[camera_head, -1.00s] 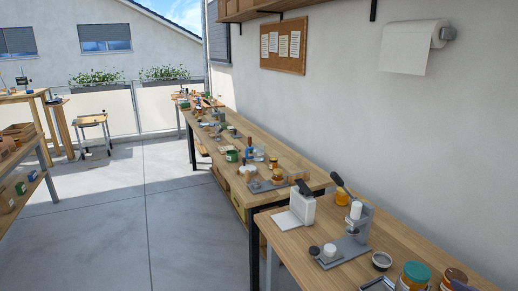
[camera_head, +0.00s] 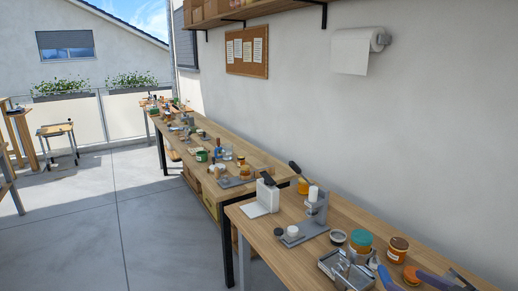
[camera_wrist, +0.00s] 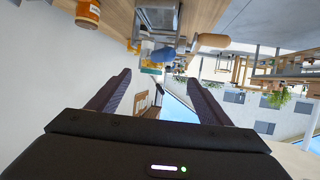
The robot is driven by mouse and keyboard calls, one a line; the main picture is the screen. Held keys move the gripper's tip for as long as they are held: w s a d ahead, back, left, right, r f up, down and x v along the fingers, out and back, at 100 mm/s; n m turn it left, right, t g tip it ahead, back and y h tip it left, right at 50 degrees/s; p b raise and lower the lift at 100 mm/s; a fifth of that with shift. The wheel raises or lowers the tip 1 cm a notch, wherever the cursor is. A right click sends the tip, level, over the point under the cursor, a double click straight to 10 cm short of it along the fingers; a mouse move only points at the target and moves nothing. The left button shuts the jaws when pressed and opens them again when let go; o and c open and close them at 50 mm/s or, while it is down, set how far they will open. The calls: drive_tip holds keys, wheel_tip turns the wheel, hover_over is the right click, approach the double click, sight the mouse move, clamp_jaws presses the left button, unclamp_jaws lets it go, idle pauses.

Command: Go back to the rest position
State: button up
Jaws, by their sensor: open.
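My gripper (camera_wrist: 158,95) shows in the wrist view with its two dark fingers spread apart and nothing between them. The wrist view is tilted far over, with the bench at the top and the sky at the bottom right. In the head view I cannot make out my gripper. The near wooden bench (camera_head: 285,262) carries a grey lever press (camera_head: 315,210), a white block-shaped device (camera_head: 262,197), a grey metal tray with fittings (camera_head: 345,270) and several jars, among them a green-lidded jar (camera_head: 360,243) and a brown-lidded jar (camera_head: 397,250).
A longer bench (camera_head: 255,152) with several jars and tools runs along the white wall behind the near one. A paper roll (camera_head: 352,50) and a cork board (camera_head: 247,51) hang on the wall. The concrete floor (camera_head: 80,235) on the left is clear.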

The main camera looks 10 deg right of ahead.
drive_tip(key=w+r+h, duration=0.6)
drive_tip(key=r, duration=0.1)
drive_tip(key=a+r+m+g+h, duration=0.2)
drive_tip(key=a+r+m+g, duration=0.1)
drive_tip(key=a, duration=0.2)
drive_tip(key=s+a+f+g+y, duration=0.1)
drive_tip(key=s+a+y, duration=0.1)
drive_tip(key=s+a, duration=0.3)
drive_tip(key=s+a+f+n+g+y, duration=0.1)
drive_tip(key=s+a, duration=0.4)
drive_tip(key=a, duration=0.8)
drive_tip(key=s+a+f+g+y, duration=0.2)
drive_tip(key=s+a, duration=0.3)
drive_tip(key=a, duration=0.4)
drive_tip(key=shift+n+g+y, duration=0.3)
drive_tip(key=shift+g+y, duration=0.2)
drive_tip(key=shift+g, duration=0.1)
